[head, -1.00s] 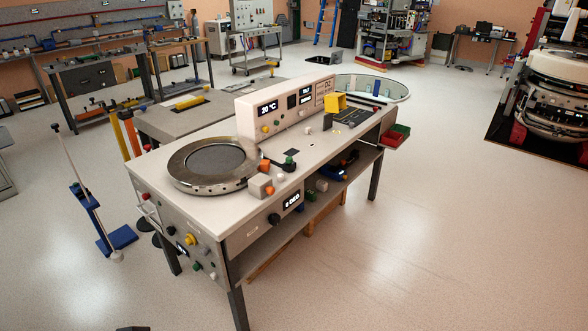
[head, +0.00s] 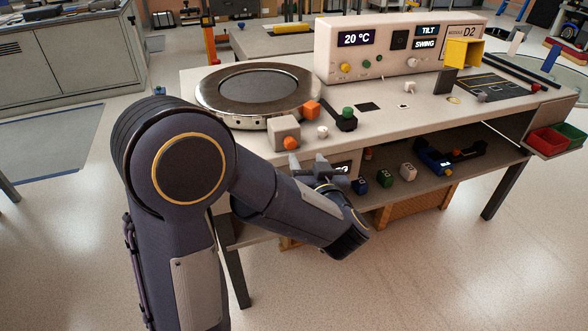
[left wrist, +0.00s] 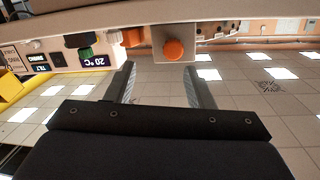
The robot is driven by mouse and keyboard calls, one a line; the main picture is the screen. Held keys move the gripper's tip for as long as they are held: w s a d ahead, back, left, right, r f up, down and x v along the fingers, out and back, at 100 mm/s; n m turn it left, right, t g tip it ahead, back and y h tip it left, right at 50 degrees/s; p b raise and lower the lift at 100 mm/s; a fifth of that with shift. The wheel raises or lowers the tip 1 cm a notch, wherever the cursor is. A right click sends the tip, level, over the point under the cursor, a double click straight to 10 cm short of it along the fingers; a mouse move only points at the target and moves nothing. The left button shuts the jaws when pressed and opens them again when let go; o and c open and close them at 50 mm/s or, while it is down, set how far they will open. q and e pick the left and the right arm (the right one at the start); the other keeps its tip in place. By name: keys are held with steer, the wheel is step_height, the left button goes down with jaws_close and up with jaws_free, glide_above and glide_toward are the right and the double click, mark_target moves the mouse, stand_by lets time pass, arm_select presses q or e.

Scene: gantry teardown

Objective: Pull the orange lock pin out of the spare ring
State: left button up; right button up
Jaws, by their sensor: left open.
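The spare ring (head: 212,97) is a dark-centred metal ring lying flat on the bench's left part. A beige block (head: 281,128) stands at its front edge, with a round orange knob (head: 291,142) on its front face, apparently the lock pin's head. A second orange piece (head: 312,108) sits behind the block by the ring. My left gripper (head: 307,163) is open and empty, below and just in front of the knob. In the left wrist view the knob (left wrist: 174,49) shows beyond the open fingertips (left wrist: 159,70), apart from them. My right gripper is not in view.
A control panel (head: 400,65) stands along the bench's back. A green-topped black knob (head: 347,118) and a small white knob (head: 322,132) are right of the block. Small cubes sit on the shelf below (head: 480,160). Red and green bins (head: 550,140) hang at the right end.

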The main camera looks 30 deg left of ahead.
mark_target(292, 146)
arm_select(q)
steer(key=shift+g+y, duration=0.4)
steer(key=shift+y, duration=0.5)
steer(key=x, duration=0.2)
steer(key=b+x, duration=0.1)
steer(key=x, duration=0.4)
steer(key=shift+s+a+f+b, duration=0.3)
steer(key=shift+a+b, duration=0.1)
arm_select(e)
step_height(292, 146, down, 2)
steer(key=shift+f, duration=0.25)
